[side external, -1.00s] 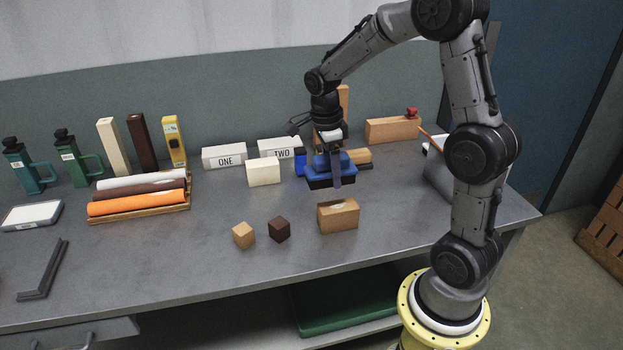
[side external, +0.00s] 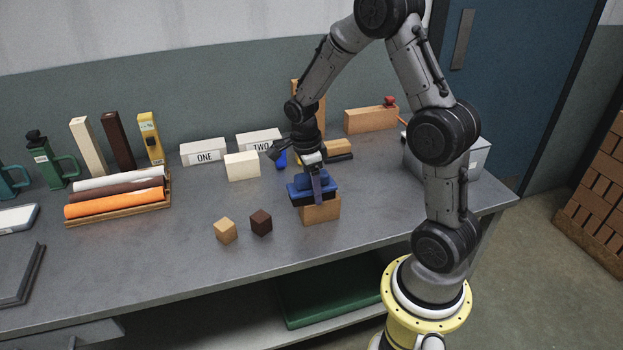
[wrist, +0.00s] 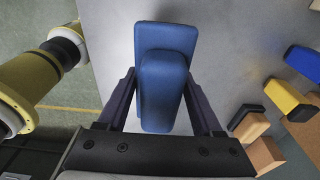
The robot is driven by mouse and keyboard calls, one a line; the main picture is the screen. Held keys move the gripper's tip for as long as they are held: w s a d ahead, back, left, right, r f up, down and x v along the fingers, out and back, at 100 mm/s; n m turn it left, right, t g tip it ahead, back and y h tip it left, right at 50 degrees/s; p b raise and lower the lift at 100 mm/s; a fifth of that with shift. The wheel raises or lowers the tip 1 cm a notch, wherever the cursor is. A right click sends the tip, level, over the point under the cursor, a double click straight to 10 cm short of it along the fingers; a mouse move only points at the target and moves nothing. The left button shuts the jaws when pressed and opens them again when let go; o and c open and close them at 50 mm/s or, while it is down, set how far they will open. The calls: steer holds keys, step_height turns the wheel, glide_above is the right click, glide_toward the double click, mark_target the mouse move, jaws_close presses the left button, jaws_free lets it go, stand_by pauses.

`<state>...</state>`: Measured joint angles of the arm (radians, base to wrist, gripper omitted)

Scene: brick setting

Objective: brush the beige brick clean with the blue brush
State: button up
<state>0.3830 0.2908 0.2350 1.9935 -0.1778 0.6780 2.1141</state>
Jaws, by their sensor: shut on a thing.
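My gripper (side external: 317,187) is shut on the blue brush (side external: 301,192), with a finger on either side of its raised handle. In the wrist view the blue brush (wrist: 160,36) fills the middle, between the fingers. The brush is level, its dark underside at the top of the beige brick (side external: 320,212). It appears to touch the brick, but I cannot be sure. The brush covers the brick's top, and the wrist view hides the brick beneath it.
A tan cube (side external: 225,231) and a dark brown cube (side external: 261,222) lie left of the brick. A cream brick (side external: 242,166) and blocks marked ONE (side external: 204,152) and TWO (side external: 260,140) stand behind. The bench front edge is close to the brick.

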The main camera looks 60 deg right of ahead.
mark_target(328, 184)
steer(key=shift+s+d+f, duration=0.1)
steer(key=shift+s+d, duration=1.25)
steer(key=shift+w+a, duration=1.6)
steer(key=shift+s+d+r, duration=0.1)
steer(key=shift+r, duration=4.05)
